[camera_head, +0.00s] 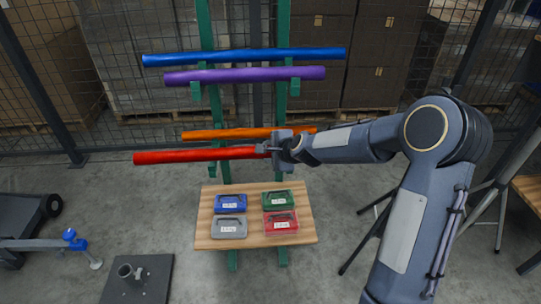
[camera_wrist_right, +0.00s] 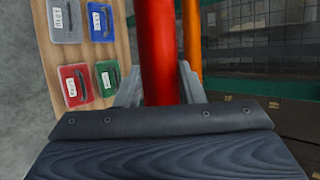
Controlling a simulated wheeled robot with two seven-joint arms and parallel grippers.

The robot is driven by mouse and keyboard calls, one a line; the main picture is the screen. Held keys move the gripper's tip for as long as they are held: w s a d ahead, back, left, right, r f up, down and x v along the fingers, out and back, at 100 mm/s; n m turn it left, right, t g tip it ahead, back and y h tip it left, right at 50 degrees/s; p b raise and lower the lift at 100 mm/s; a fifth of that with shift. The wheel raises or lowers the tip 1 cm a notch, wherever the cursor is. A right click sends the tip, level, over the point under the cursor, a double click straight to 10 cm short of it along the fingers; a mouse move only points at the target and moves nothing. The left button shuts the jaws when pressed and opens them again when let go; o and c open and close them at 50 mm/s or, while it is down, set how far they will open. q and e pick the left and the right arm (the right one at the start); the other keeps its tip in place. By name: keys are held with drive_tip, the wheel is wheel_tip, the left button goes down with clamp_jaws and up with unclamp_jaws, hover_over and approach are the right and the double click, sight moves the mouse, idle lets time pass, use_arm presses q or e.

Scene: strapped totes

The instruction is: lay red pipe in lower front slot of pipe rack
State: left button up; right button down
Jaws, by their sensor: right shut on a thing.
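The red pipe (camera_head: 196,155) lies nearly level across the front of the green pipe rack (camera_head: 203,30). My right gripper (camera_head: 272,149) is shut on it near its right end; the pipe also runs between the fingers in the right wrist view (camera_wrist_right: 159,45). The orange pipe (camera_head: 225,134) lies on the rack just behind the red pipe. A blue pipe (camera_head: 240,57) and a purple pipe (camera_head: 245,75) lie on the upper level. The lower front slot is hidden behind the pipe and gripper; I cannot tell whether the pipe touches it. My left gripper is not in view.
A wooden shelf (camera_head: 208,240) below the pipe carries several coloured cases, including a blue one (camera_head: 230,203) and a red one (camera_head: 281,222). A dark base plate with a socket (camera_head: 140,280) stands on the floor at lower left. A mesh fence and stacked boxes stand behind.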

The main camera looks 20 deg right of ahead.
drive_tip(key=w+d+f+b, duration=0.1)
drive_tip(key=w+f+b, duration=0.4)
drive_tip(key=f, duration=0.2)
drive_tip(key=shift+w+d, duration=0.15)
drive_tip(key=shift+d, duration=0.05)
idle(0.6)
drive_tip(key=c, duration=0.9)
unclamp_jaws()
drive_tip(key=shift+o, duration=0.2)
